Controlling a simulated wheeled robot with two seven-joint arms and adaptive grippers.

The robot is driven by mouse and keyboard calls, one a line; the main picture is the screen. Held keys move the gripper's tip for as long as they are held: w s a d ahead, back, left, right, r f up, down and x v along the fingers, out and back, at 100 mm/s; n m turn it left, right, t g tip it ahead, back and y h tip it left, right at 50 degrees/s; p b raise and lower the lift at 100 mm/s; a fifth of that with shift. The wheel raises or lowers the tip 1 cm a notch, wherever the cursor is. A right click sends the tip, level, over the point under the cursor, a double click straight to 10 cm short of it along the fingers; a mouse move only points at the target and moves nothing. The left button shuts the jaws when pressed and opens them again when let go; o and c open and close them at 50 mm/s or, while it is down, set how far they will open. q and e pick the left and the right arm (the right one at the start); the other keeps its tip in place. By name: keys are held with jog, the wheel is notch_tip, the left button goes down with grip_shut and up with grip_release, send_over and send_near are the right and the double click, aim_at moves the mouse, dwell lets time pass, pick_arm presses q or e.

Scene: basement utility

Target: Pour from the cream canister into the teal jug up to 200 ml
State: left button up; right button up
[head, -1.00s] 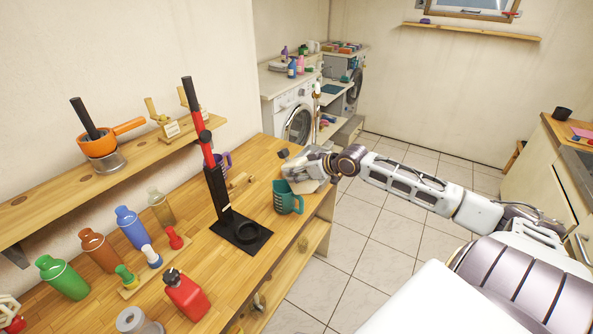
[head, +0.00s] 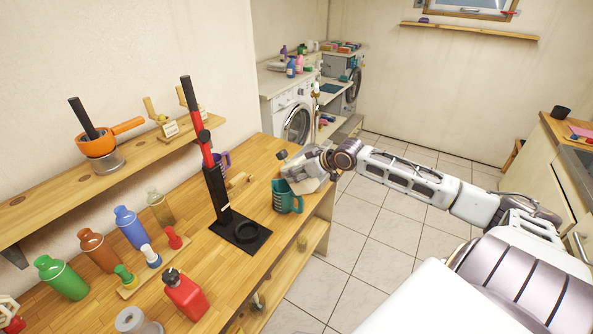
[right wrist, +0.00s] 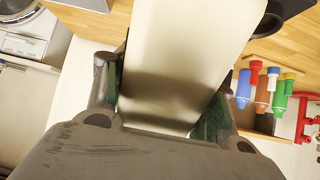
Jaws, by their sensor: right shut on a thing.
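The teal jug (head: 288,200) stands upright near the right edge of the wooden workbench, with its handle to the right. My right gripper (head: 303,167) is just above and beside its rim. It is shut on the cream canister (right wrist: 185,55), which fills the middle of the right wrist view between the fingers. In the head view the canister is mostly covered by the gripper and looks tilted at the jug's mouth. I cannot make out any stream or the level in the jug. My left gripper is not in view.
A black and red stand (head: 222,190) on a black base is left of the jug. A shelf (head: 110,176) runs along the wall. Tiled floor lies right of the bench (head: 262,205).

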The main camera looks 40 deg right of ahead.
jog(key=shift+s+f+g+h, duration=0.1)
jog(key=shift+f+g+h, duration=0.35)
jog(key=shift+g, duration=0.5)
jog(key=shift+s+f+g+h, duration=0.1)
jog(key=shift+f+g+h, duration=0.15)
jog(key=shift+f+g, duration=0.55)
dwell(1.0)
jog(key=shift+w+f+g+h, duration=0.15)
jog(key=shift+f+g+h, duration=0.15)
jog(key=shift+g, duration=0.65)
jog(key=shift+w+f+g+h, duration=0.1)
jog(key=shift+f+g+h, duration=0.2)
jog(key=shift+g, duration=0.6)
dwell(3.4)
